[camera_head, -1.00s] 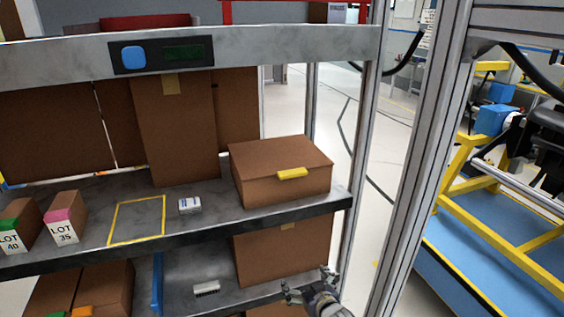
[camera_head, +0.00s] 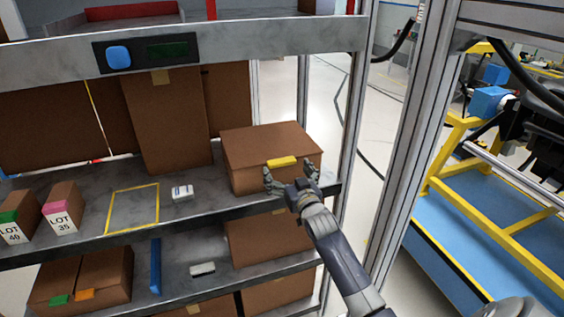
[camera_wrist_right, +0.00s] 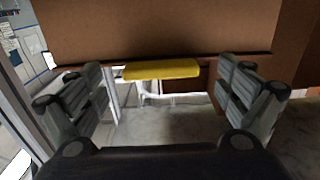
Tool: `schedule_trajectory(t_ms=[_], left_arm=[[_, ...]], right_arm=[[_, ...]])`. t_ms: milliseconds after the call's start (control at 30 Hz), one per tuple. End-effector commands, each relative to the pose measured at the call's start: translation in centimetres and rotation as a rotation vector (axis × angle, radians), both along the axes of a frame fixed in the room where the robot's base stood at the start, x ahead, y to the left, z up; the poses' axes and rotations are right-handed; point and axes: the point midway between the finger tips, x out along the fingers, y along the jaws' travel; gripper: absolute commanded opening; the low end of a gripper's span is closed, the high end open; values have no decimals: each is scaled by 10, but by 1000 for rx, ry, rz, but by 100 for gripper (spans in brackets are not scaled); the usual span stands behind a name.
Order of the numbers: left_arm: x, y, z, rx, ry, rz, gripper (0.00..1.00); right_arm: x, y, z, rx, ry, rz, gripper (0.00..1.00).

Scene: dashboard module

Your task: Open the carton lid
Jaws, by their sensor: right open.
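The closed brown carton (camera_head: 270,143) stands on the right end of the middle shelf, its lid down. A yellow tab (camera_head: 281,162) sits at the lid's front edge. My right gripper (camera_head: 291,174) is open and empty in front of the carton, with its fingers to either side of the tab. In the right wrist view the yellow tab (camera_wrist_right: 162,69) lies between the open fingers, apart from both. Whether any finger touches the carton front cannot be told. My left gripper is not in view.
The shelf edge (camera_head: 150,225) runs below the carton, and a metal post (camera_head: 350,120) stands to its right. A small white box (camera_head: 182,192), a yellow-outlined square (camera_head: 133,208) and two LOT boxes (camera_head: 63,208) are on the left. More cartons (camera_head: 268,238) sit below.

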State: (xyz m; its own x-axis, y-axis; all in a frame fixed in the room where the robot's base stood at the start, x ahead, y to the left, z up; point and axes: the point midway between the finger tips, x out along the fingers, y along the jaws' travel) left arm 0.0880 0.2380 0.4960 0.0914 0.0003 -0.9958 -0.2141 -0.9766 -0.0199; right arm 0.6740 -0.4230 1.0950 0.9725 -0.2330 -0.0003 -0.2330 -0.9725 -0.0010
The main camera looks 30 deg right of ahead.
Motion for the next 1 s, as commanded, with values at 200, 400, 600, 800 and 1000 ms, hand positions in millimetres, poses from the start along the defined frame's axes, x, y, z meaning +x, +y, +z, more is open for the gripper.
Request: schedule_trajectory(t_ms=[200, 400, 600, 800, 1000], left_arm=[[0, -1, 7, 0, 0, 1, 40], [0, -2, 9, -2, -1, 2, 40], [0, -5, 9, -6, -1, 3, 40], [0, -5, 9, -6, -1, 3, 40], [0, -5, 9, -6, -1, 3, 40]], right_arm=[[26, -6, 1, 0, 0, 0, 95], [38, -9, 0, -1, 0, 1, 95], [40, -9, 0, -1, 0, 1, 95], [40, -9, 0, -1, 0, 1, 88], [40, -9, 0, -1, 0, 1, 43]])
